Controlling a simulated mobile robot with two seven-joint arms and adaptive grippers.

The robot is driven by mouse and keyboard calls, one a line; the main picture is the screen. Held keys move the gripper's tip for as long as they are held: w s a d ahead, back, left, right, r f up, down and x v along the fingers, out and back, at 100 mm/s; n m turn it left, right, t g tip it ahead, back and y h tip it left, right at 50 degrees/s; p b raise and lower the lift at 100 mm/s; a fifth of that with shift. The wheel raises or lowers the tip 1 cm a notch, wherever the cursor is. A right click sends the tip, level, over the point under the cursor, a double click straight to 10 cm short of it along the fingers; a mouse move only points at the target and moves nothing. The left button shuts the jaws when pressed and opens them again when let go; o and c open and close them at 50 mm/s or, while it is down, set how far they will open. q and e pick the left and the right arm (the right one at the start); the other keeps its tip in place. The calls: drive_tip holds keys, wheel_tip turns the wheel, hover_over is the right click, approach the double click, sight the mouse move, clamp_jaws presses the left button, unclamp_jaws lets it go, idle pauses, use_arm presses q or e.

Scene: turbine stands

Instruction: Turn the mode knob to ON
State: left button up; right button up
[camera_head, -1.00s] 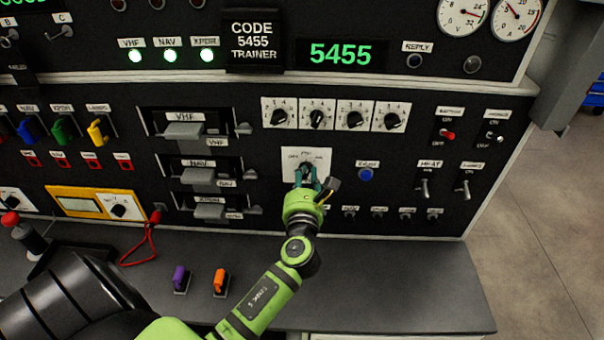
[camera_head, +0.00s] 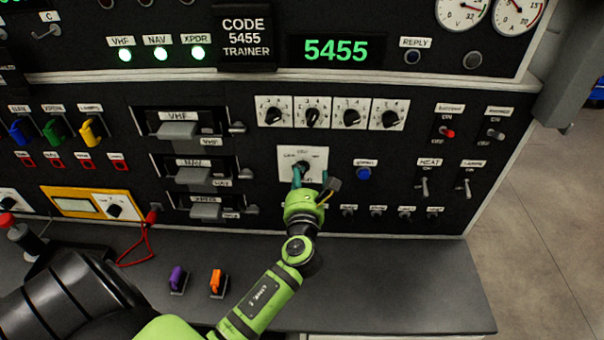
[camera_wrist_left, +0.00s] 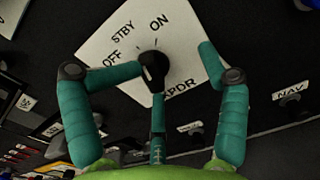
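The mode knob (camera_head: 303,167) is a small black knob on a white square plate (camera_head: 318,158) in the middle of the black panel. In the left wrist view the knob (camera_wrist_left: 153,70) sits on the plate (camera_wrist_left: 110,38), which is lettered OFF, STBY, ON and XPDR; its exact setting is hard to tell. My left gripper (camera_head: 309,180) is just below and in front of the knob. In the wrist view its teal fingers (camera_wrist_left: 172,62) are spread. The left fingertip is close beside the knob, contact unclear; the right one is clear of it. My right gripper is not in view.
A row of black dials (camera_head: 312,117) lies above the knob and a blue button (camera_head: 363,173) to its right. Lever handles (camera_head: 205,176) stick out on the left. Small switches (camera_head: 377,211) sit below right. Purple (camera_head: 177,278) and orange (camera_head: 217,281) pieces stand on the desk.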

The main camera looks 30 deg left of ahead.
use_arm(q)
drive_tip(key=shift+a+f, duration=0.1)
drive_tip(key=shift+p+v, duration=0.35)
drive_tip(key=shift+v, duration=2.1)
drive_tip(key=shift+c, duration=0.4)
